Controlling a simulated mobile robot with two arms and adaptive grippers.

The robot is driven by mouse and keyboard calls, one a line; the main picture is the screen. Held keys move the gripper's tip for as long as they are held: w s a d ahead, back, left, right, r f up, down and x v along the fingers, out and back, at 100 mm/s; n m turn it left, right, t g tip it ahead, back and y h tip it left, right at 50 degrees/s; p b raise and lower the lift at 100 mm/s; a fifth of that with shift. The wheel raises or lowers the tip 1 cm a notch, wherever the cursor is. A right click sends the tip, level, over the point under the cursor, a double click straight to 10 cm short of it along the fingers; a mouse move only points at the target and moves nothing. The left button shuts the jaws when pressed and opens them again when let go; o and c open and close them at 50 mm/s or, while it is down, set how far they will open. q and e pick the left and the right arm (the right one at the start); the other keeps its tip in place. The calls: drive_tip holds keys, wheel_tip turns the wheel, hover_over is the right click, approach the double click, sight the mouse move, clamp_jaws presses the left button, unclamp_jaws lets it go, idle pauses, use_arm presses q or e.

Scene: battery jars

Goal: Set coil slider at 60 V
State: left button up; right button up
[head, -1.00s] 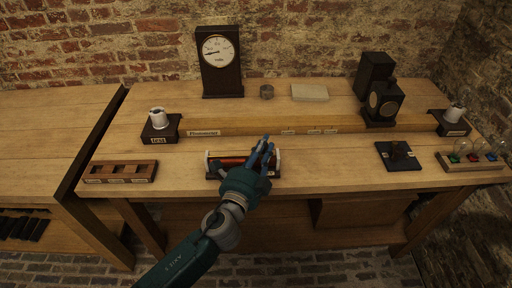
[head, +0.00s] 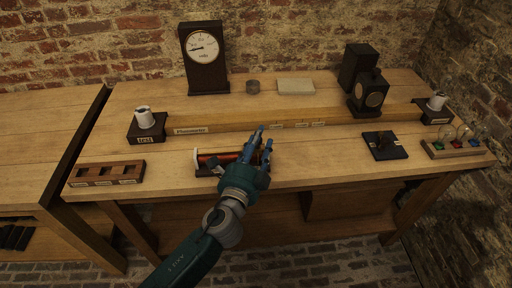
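The coil (head: 213,161), with copper-red winding and white end pieces on a dark base, lies near the front edge of the bench. My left gripper (head: 262,146) is over the coil's right part, its two blue fingers spread apart and pointing away from me. The slider itself is hidden or too small to make out behind the gripper. A dark upright meter (head: 204,58) with a round white dial stands at the back; its needle points left, but the numbers are too small to read. My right gripper is not in view.
A wooden three-slot block (head: 107,174) sits at the left front. A white jar on a labelled dark block (head: 147,128) stands behind it. A black switch base (head: 384,147) and coloured bulbs (head: 460,146) are at the right. The bench between coil and switch is clear.

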use_arm(q)
drive_tip(key=v, duration=1.1)
drive_tip(key=shift+s, duration=0.4)
